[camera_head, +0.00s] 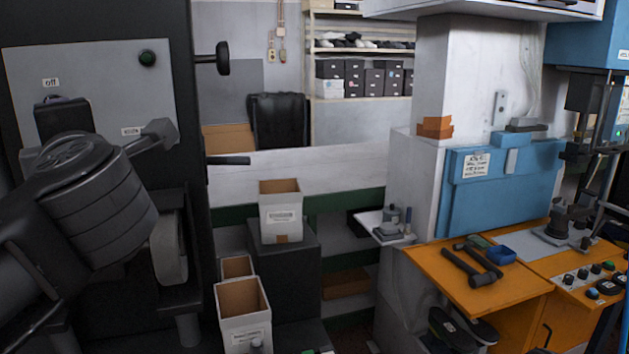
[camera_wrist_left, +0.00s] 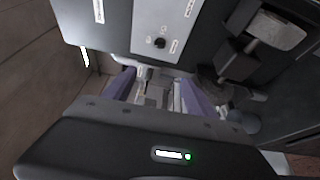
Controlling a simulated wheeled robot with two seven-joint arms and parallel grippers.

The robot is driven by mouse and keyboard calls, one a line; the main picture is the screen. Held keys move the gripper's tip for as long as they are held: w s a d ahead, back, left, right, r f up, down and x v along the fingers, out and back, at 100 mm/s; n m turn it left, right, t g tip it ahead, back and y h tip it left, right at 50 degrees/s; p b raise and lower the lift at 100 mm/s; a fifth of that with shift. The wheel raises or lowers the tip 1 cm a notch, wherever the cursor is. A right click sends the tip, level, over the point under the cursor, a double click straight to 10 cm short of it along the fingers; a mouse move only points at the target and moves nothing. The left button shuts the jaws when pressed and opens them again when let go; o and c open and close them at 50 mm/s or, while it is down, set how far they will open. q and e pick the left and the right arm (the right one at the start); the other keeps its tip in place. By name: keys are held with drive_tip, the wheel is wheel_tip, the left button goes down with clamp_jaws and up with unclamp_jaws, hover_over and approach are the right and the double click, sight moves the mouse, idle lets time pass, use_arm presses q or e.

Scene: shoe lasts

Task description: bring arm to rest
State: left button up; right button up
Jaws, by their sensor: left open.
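My left arm (camera_head: 90,205) comes in from the left in the head view, in front of a dark machine with a grey panel (camera_head: 100,75). The left gripper's fingertips are not distinguishable in the head view. In the left wrist view my left gripper (camera_wrist_left: 157,92) shows two purplish fingers spread apart, with nothing held between them. The grey panel (camera_wrist_left: 115,25) with a black knob and labels is also in that view, beyond the gripper. My right arm and gripper are not in view.
White open boxes (camera_head: 281,218) stand on and beside a dark block (camera_head: 285,270). Shelves (camera_head: 362,50) with shoes and boxes are at the back.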

use_arm(q)
drive_tip(key=w+d+r+m+t+h, duration=0.1)
drive_tip(key=w+d+m+t, duration=0.3)
drive_tip(key=w, duration=0.1)
drive_tip(key=w+d+f+m+t+h, duration=0.1)
drive_tip(key=w+d+f+m+h, duration=0.5)
drive_tip(key=w+f, duration=0.45)
drive_tip(key=w+d+f+m+g+h, duration=0.1)
drive_tip(key=d+f+m+g+h, duration=0.15)
drive_tip(key=f, duration=0.85)
drive_tip(key=w+d+f+m+g+h, duration=0.1)
drive_tip(key=d+f+m+h, duration=0.2)
drive_tip(key=f, duration=0.8)
drive_tip(key=w+d+f+m+g+h, duration=0.1)
drive_tip(key=d+f+m+g, duration=0.3)
drive_tip(key=f, duration=0.6)
drive_tip(key=s+d+f+m+g+h, duration=0.15)
drive_tip(key=s+f, duration=0.45)
drive_tip(key=f, duration=0.7)
drive_tip(key=s+d+f+m+g+h, duration=0.1)
drive_tip(key=s+d+f+m+g, duration=0.15)
drive_tip(key=s+f, duration=0.7)
drive_tip(key=s+f+m+g, duration=0.1)
drive_tip(key=s+f+g, duration=0.5)
drive_tip(key=s+f, duration=1.1)
drive_tip(key=shift+s+f, duration=0.4)
drive_tip(key=shift+s, duration=0.5)
